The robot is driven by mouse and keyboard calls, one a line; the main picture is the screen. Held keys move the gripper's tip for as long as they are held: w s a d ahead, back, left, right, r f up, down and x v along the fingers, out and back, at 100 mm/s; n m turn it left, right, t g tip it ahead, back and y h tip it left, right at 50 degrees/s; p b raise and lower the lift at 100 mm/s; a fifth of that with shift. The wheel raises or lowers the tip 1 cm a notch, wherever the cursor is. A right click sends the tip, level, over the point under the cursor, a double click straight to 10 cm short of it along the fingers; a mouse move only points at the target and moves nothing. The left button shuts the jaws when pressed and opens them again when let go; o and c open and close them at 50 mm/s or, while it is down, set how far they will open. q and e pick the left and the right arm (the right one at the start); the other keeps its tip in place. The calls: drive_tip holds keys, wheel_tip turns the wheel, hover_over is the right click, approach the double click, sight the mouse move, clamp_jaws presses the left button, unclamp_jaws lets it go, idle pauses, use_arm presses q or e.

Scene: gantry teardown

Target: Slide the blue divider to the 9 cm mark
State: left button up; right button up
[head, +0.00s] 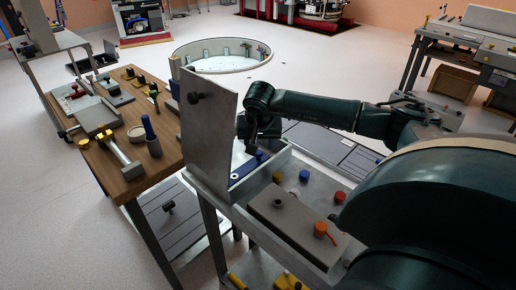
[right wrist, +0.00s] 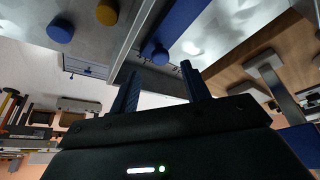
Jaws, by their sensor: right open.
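The blue divider (head: 243,172) lies inside an open grey box (head: 229,194), partly hidden behind the box's upright panel and my arm. In the right wrist view the blue divider (right wrist: 184,24) spans the box interior, with a round blue knob (right wrist: 156,53) near its end. My right gripper (head: 259,143) is over the box at the divider. In the right wrist view its two fingers (right wrist: 160,76) are apart, with the knob just beyond and between their tips; I cannot tell whether they touch it. The 9 cm mark is not readable. My left gripper is not in view.
An upright grey panel (head: 208,126) with a black knob stands at the box's left side. Yellow, blue and red buttons (head: 304,176) and a grey block with an orange handle (head: 293,228) sit nearer. A wooden table (head: 131,181) with tools stands left.

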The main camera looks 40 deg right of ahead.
sight(258, 152)
drive_tip(key=shift+x, duration=2.4)
clamp_jaws()
